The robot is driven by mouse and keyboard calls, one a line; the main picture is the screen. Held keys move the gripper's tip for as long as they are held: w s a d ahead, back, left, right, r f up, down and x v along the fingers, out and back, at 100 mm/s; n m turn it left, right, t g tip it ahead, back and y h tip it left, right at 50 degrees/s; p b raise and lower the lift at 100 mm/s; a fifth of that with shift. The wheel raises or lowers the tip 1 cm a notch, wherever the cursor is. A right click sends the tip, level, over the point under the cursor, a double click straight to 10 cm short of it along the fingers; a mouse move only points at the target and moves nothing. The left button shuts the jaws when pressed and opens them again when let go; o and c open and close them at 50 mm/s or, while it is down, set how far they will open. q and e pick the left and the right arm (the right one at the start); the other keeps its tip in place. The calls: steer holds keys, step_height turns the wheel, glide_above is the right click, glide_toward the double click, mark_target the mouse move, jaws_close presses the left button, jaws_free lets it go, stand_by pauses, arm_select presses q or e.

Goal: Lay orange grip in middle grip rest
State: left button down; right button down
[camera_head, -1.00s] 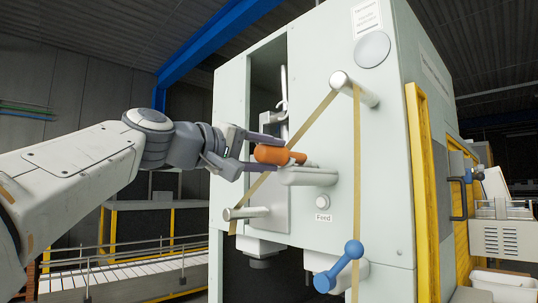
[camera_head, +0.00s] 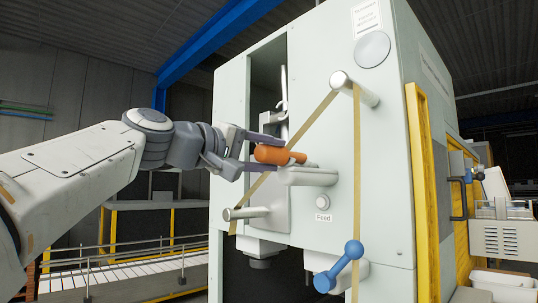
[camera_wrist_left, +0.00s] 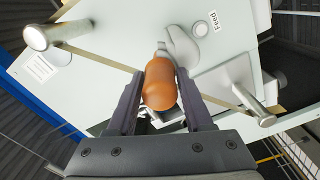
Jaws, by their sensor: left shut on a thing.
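The orange grip (camera_head: 272,154) is held between the fingers of my left gripper (camera_head: 276,153), in front of the pale machine panel. In the left wrist view the orange grip (camera_wrist_left: 160,84) sits between the two dark fingers of my left gripper (camera_wrist_left: 160,92). A pale grey rest (camera_head: 308,176) sticks out from the panel just below and right of the grip. The grip's tip is close to the rest; I cannot tell if they touch. The rest also shows past the grip in the left wrist view (camera_wrist_left: 182,47). My right gripper is not in view.
A tan strap (camera_head: 318,117) runs over metal rollers (camera_head: 355,88) and passes behind the grip. A round button labelled Feed (camera_head: 322,202) sits below the rest. A tall dark opening is behind the gripper.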

arm_select(q)
steer(key=shift+r+p, duration=1.4)
steer(key=shift+r, duration=0.1)
steer(key=shift+b+v, duration=0.65)
steer(key=shift+v, duration=0.55)
steer(key=b+v, duration=0.2)
steer(key=v, duration=0.5)
steer(key=shift+s+a, duration=0.25)
